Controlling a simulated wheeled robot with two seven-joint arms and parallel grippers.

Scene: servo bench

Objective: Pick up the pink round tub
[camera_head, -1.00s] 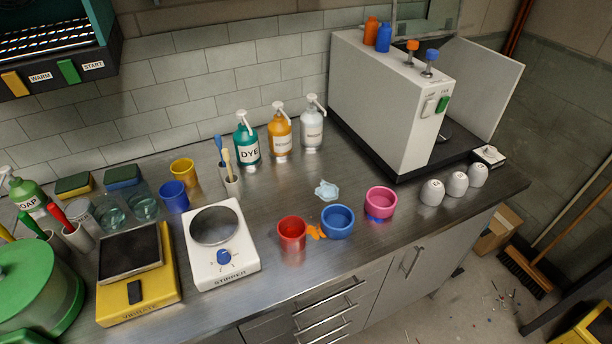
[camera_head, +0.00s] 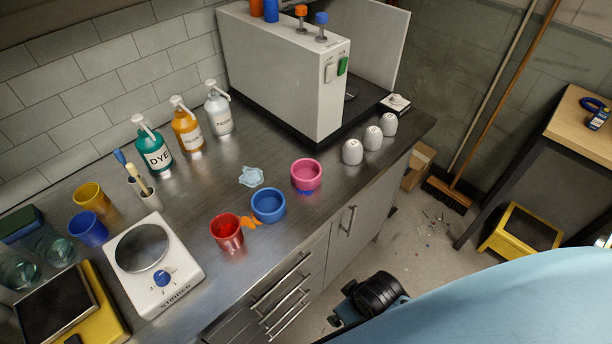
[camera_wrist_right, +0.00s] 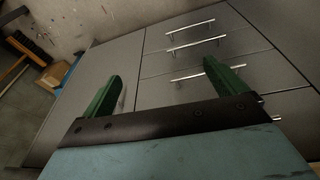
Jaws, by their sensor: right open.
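The pink round tub (camera_head: 306,175) stands upright on the steel bench, near its front edge, with a small blue patch under its front. The blue tub (camera_head: 268,206) is just left of it. In the right wrist view, my right gripper (camera_wrist_right: 162,82) is open and empty, its two green fingers apart before the cabinet drawers. The tub is not in that view. In the head view, part of my right arm (camera_head: 480,300) shows low on the right, below the bench top. My left gripper is not in view.
A red cup (camera_head: 227,232) and an orange splash (camera_head: 250,222) lie left of the blue tub. Three white cups (camera_head: 372,138) stand to the right, and a large white machine (camera_head: 285,75) behind. Drawer handles (camera_wrist_right: 190,45) stick out from the cabinet front.

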